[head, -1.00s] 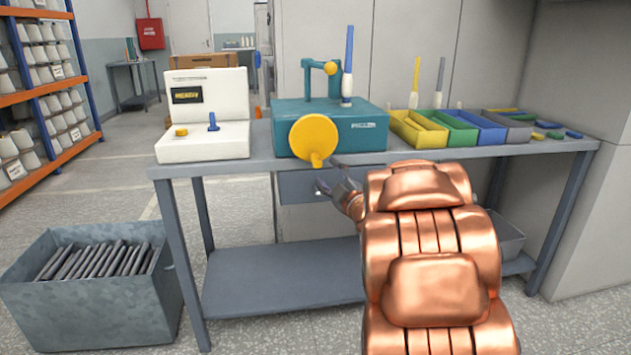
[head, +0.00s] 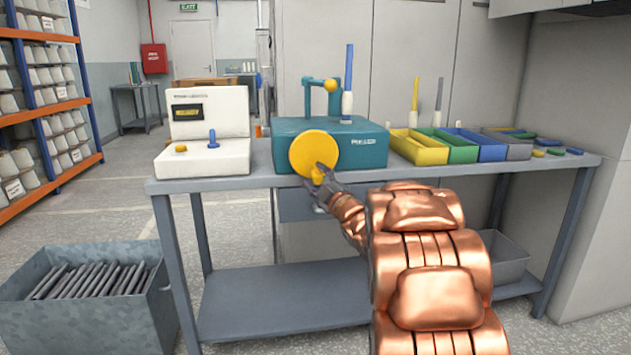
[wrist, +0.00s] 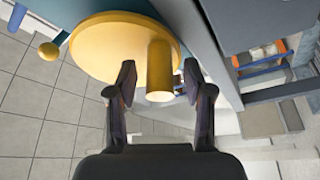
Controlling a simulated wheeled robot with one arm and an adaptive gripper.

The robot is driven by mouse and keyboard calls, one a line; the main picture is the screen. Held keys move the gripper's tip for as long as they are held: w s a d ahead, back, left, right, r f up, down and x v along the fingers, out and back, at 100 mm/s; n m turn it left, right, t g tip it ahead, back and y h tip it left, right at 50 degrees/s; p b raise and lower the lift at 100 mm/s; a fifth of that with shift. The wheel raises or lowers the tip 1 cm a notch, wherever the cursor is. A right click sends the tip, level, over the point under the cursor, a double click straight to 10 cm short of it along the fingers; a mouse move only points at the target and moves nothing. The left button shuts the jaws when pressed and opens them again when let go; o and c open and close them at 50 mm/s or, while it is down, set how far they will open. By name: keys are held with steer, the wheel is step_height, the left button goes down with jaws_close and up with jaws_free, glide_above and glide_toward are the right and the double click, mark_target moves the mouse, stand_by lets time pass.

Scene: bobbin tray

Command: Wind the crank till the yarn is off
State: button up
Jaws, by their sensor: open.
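The crank is a yellow disc (head: 314,153) on the front of a teal winding box (head: 362,146) on the bench. Its yellow handle peg (wrist: 160,70) sticks out toward me in the wrist view. My gripper (wrist: 155,88) is open, with one finger on each side of the peg and gaps showing. In the head view my gripper (head: 318,184) is at the disc's lower edge and partly covers the peg. A blue-tipped bobbin (head: 347,90) stands upright on top of the box beside a teal guide arm (head: 309,95). I cannot make out yarn clearly.
A white device (head: 208,130) stands to the left on the grey bench (head: 220,186). Yellow, green, blue and grey trays (head: 425,152) are to the right. A metal bin (head: 75,255) of dark rods stands on the floor at left.

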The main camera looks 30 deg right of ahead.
steer(key=shift+w, duration=0.2)
steer(key=shift+c, duration=0.4)
jaws_close()
